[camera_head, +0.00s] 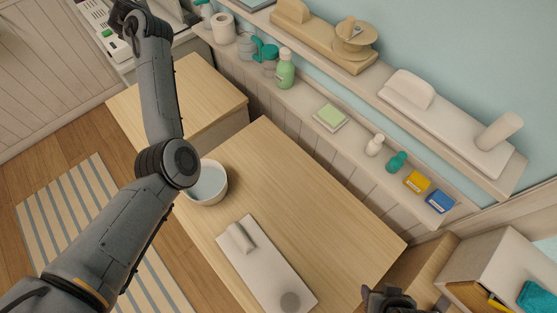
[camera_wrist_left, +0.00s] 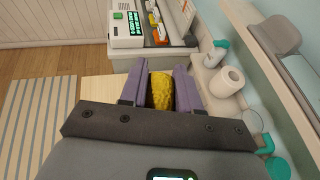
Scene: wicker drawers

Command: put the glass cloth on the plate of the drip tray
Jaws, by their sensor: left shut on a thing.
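In the left wrist view my left gripper (camera_wrist_left: 159,80) is shut on a yellow, rough-textured bundle (camera_wrist_left: 161,92), which looks like the glass cloth. It sits between the two purple fingers, and its lower part is hidden by the gripper body. In the head view my left arm reaches to the top left corner; the held bundle cannot be made out there. I cannot tell for certain which thing is the drip tray; a pale flat board (camera_head: 257,258) with a round grey disc lies on the wooden table. My right gripper (camera_head: 388,297) shows only partly at the bottom edge.
A white bowl (camera_head: 211,187) stands on the table (camera_head: 320,220) beside my left forearm. A wall shelf holds a paper roll (camera_head: 223,28), a green bottle (camera_head: 286,70) and small boxes. A white device (camera_wrist_left: 127,27) with a green display stands ahead of my left gripper.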

